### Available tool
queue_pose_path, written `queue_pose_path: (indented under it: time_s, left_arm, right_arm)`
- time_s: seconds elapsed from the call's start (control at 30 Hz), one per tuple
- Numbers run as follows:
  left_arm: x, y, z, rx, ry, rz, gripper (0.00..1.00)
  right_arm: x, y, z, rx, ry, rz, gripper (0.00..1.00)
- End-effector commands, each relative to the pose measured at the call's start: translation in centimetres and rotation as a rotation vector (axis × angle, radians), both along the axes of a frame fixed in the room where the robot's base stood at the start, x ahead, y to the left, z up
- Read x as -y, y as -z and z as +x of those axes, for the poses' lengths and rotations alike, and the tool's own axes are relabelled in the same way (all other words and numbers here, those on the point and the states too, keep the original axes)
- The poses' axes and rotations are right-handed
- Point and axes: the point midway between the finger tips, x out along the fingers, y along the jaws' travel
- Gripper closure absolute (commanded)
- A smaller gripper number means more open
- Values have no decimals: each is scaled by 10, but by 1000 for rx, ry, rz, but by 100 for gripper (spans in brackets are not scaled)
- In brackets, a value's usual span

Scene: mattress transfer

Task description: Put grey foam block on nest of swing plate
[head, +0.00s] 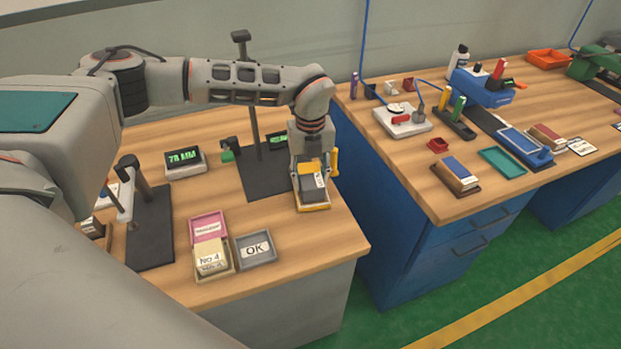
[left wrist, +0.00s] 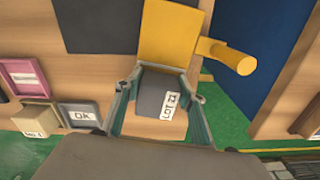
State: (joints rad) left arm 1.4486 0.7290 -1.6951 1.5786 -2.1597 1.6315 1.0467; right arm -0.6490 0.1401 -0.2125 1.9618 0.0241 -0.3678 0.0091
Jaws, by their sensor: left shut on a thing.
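The grey foam block (head: 314,196), with a white label, is between the fingers of my left gripper (head: 311,178) in the head view. In the left wrist view the grey block (left wrist: 150,98) shows a "LOT" label, and the fingers of my left gripper (left wrist: 158,110) close on its two sides. The yellow swing plate (left wrist: 172,35) lies behind the block in that view, with a round yellow handle (left wrist: 232,57) at its side. I cannot tell whether the block touches the plate; the nest is hidden. My right gripper is not in view.
A pink tray (head: 208,225), a grey "OK" tray (head: 256,250) and a cream "NO.4" block (head: 213,261) stand near the front. A dark stand (head: 262,172) and a display box (head: 185,163) are behind. A blue-sided bench (head: 400,225) stands across a gap to the right.

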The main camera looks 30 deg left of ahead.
Motion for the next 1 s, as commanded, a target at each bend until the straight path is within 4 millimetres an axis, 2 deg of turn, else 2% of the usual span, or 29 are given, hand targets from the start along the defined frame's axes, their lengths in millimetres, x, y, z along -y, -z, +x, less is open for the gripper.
queue_pose_path:
  time_s: [0.37, 0.4, 0.43, 0.47, 0.8, 1.0]
  left_arm:
    - [0, 4, 0, 0, 1, 0, 79]
    - [0, 4, 0, 0, 1, 0, 55]
    - [0, 4, 0, 0, 1, 0, 48]
    - [0, 4, 0, 0, 1, 0, 44]
    - [0, 3, 0, 1, 1, -1, 44]
    - [1, -17, 1, 3, 2, -1, 44]
  right_arm:
    - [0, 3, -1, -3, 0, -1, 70]
    - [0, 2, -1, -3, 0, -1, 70]
    - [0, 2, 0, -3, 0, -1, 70]
    - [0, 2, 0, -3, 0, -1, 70]
    - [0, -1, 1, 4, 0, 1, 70]
    - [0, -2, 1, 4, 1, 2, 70]
